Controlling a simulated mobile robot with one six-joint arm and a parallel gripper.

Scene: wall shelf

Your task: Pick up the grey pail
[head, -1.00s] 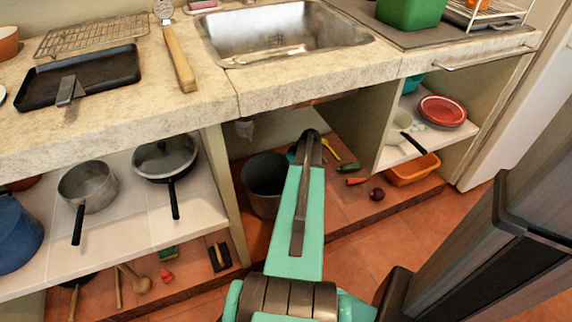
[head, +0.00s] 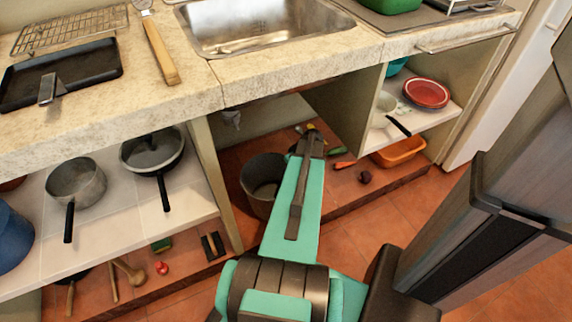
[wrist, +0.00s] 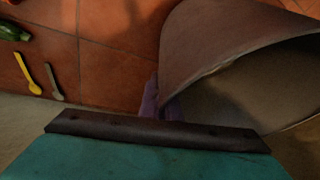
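The grey pail (head: 258,182) stands upright on the low tiled floor under the sink, left of my arm in the head view. In the wrist view the pail (wrist: 205,45) fills the upper right, large and close, with its rim and hollow inside showing. My gripper (head: 312,132) reaches into the space under the sink, at the pail's right and far side. In the wrist view a dark bar of my gripper (wrist: 160,132) lies just below the pail's rim; I cannot tell if it touches. The fingertips are not clearly seen.
A purple item (wrist: 165,100) lies beside the pail. A green vegetable (wrist: 12,30) and yellow spoon (wrist: 30,75) are at the wrist view's left. The counter (head: 290,65) hangs above, with a divider panel (head: 215,185) left of the pail. A dark round item (head: 364,177) lies right.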

